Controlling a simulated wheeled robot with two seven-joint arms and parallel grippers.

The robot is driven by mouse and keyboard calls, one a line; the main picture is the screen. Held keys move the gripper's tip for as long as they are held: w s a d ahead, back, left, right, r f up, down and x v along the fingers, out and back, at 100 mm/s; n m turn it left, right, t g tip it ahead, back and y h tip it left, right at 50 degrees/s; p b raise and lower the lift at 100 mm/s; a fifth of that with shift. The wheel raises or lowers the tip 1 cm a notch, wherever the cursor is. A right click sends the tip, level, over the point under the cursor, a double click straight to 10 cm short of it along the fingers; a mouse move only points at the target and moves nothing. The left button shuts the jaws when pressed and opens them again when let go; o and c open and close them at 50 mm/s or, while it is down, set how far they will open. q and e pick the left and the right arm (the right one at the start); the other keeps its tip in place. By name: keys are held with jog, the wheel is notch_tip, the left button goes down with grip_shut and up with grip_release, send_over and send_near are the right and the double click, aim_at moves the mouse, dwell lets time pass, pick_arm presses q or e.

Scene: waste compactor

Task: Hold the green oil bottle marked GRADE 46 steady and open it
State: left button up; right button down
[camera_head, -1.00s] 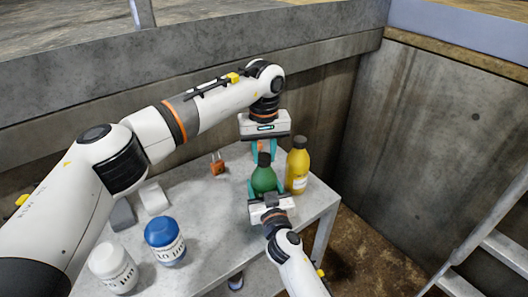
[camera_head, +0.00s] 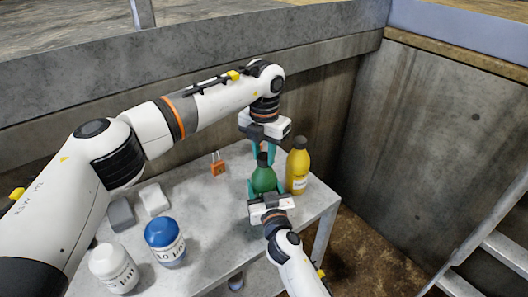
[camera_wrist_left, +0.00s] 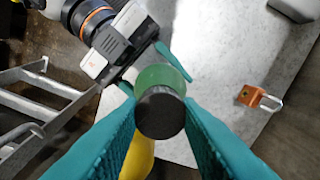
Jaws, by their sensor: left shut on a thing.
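The green oil bottle (camera_head: 263,178) stands upright near the table's right part, its marking not visible. My left gripper (camera_head: 264,154) points down over it, its teal fingers shut on the black cap. The left wrist view shows the cap (camera_wrist_left: 160,113) from above between the left fingers (camera_wrist_left: 162,125), with the green shoulder behind it. I cannot tell whether the cap is loosened. My right gripper (camera_head: 266,188) reaches in from the front, its teal fingers on both sides of the bottle body, shut on it.
A yellow bottle (camera_head: 298,172) stands close to the right of the green one. An orange padlock (camera_head: 218,167) lies to the left. Two white jars, one blue-lidded (camera_head: 162,234), and two small blocks occupy the table's left part. Concrete walls (camera_head: 425,150) rise behind and right.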

pick_arm(q)
jog(key=n, duration=1.1)
jog(key=shift+n, duration=0.3)
jog(key=n, duration=0.4)
jog(key=shift+n, duration=0.4)
jog(key=n, duration=0.6)
jog(key=shift+r, duration=0.1)
jog(key=shift+r, duration=0.1)
jog(key=shift+r, duration=1)
